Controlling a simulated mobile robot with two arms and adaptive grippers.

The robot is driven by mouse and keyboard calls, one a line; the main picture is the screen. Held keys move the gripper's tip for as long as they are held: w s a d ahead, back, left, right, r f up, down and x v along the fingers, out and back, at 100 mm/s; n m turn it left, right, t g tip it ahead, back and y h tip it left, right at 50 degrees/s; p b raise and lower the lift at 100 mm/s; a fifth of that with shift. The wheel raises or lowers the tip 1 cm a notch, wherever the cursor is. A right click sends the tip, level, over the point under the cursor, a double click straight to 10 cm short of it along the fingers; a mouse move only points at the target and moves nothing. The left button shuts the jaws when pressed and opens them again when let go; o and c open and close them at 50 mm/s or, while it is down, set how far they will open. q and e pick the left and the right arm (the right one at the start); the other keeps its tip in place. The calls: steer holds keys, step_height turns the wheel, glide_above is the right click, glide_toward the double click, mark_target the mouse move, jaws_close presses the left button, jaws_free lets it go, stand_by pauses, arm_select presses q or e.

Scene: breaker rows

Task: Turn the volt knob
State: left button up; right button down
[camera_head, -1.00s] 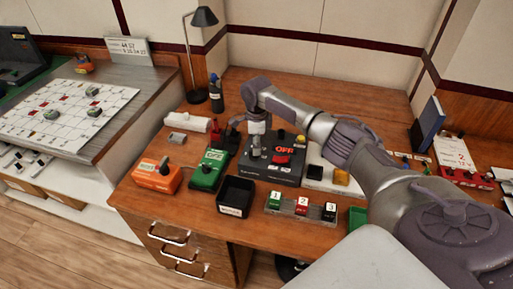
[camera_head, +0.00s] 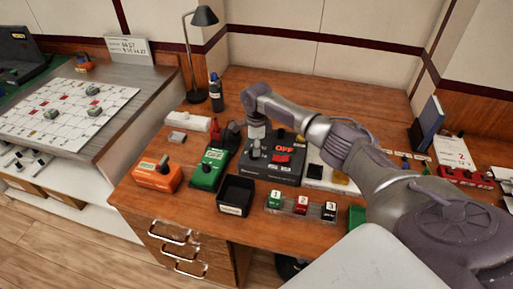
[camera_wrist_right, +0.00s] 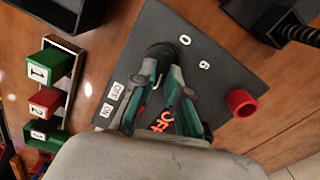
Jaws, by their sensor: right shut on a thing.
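A dark control box (camera_head: 262,170) stands on the wooden desk, with a red switch (camera_head: 282,158) and a lit red OFF on its top. My right gripper (camera_head: 256,150) points down at the left part of this box. In the right wrist view, the gripper (camera_wrist_right: 160,62) is shut on a black knob (camera_wrist_right: 158,50) on the dark panel (camera_wrist_right: 205,45). White marks 0 and 9 sit beside the knob. The fingers hide part of the knob, so its pointer direction cannot be told. My left gripper is not in view.
A green device (camera_head: 209,170), an orange device (camera_head: 157,175) and a black bin (camera_head: 236,195) stand left and front of the box. A rack of numbered blocks (camera_head: 301,206) is in front. A red cylinder (camera_wrist_right: 241,102) stands near the panel's edge.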

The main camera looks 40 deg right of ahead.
steer(key=shift+r+p, duration=0.15)
steer(key=shift+p, duration=0.4)
steer(key=n+p, duration=0.2)
steer(key=p, duration=0.2)
steer(key=shift+a+r+n+p, duration=0.1)
steer(key=shift+r+n+p, duration=0.05)
steer(key=shift+n+p, duration=0.2)
steer(key=shift+w+f+n+p, duration=0.2)
steer(key=shift+n+p, duration=0.2)
steer(key=shift+n, duration=0.45)
steer(key=n, duration=0.2)
steer(key=shift+f+n, duration=0.1)
steer(key=shift+n, duration=0.3)
steer(key=n, duration=0.3)
steer(key=shift+w+n, duration=0.15)
steer(key=shift+n, duration=0.15)
steer(key=n, duration=0.6)
steer(key=shift+w, duration=0.2)
steer(key=n, duration=0.6)
steer(key=shift+w+a+n, duration=0.1)
steer(key=shift+a+n, duration=0.1)
steer(key=shift+n, duration=0.1)
steer(key=n, duration=0.6)
steer(key=shift+a, duration=0.15)
steer(key=shift+n, duration=0.3)
